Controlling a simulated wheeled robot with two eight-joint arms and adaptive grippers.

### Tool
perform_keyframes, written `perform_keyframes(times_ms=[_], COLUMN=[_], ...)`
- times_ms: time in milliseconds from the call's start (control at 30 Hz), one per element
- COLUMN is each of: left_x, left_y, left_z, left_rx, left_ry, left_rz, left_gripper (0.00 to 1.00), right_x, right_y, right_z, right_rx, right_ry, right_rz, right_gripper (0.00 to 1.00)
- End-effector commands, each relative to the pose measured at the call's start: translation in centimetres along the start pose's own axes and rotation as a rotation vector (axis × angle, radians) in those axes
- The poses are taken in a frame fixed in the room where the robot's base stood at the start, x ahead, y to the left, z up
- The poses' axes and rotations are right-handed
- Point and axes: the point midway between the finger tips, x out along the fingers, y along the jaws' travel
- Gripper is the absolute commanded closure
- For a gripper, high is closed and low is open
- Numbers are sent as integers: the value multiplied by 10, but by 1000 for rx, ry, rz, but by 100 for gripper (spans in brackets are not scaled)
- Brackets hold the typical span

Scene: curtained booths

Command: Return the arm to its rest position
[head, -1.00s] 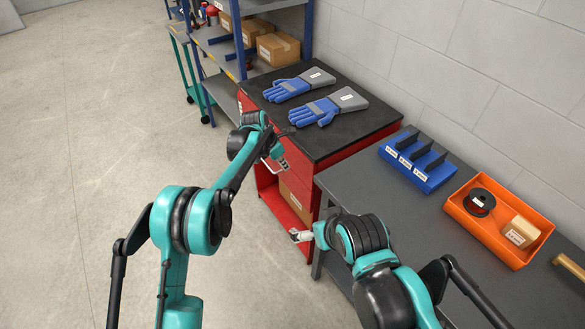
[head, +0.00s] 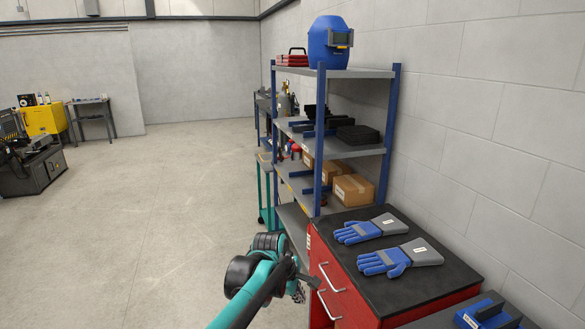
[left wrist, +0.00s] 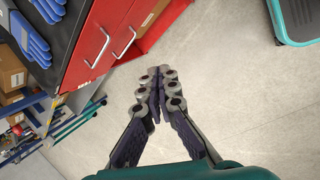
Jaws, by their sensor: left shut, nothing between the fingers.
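My left arm comes in from the bottom of the head view, with my left gripper (head: 307,283) low in front of the red cabinet. In the left wrist view the gripper (left wrist: 158,88) is shut and empty, its fingertips together above bare floor. The red cabinet (left wrist: 90,40) with its metal handles is at the upper left there, apart from the fingers. My right arm and right gripper are not in view.
The red cabinet (head: 345,290) has a dark top with two blue-grey gloves (head: 362,229). Behind it stands a blue-posted shelf (head: 360,73) with boxes and a blue welding helmet (head: 330,45). Open concrete floor (head: 150,210) lies to the left.

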Motion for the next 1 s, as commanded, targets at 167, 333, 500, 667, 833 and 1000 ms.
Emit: perform_keyframes(times_ms=[167, 333, 500, 667, 833, 1000], left_x=[-65, -104, -123, -123, -118, -117], left_y=[-61, -130, -203, -259, -289, -294], left_z=[-35, -62, -83, -96, -104, -105], left_rx=[315, 627, 936, 1174, 1313, 1347], left_ry=[86, 186, 297, 382, 431, 441], left_rz=[53, 72, 54, 13, -22, -31], left_gripper=[100, 100, 100, 100, 100, 100], right_x=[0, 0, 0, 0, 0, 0], right_y=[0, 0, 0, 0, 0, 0], right_z=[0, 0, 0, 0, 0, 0], right_rx=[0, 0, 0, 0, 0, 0], right_ry=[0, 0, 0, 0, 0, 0], right_rz=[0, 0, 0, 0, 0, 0], right_gripper=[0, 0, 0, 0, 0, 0])
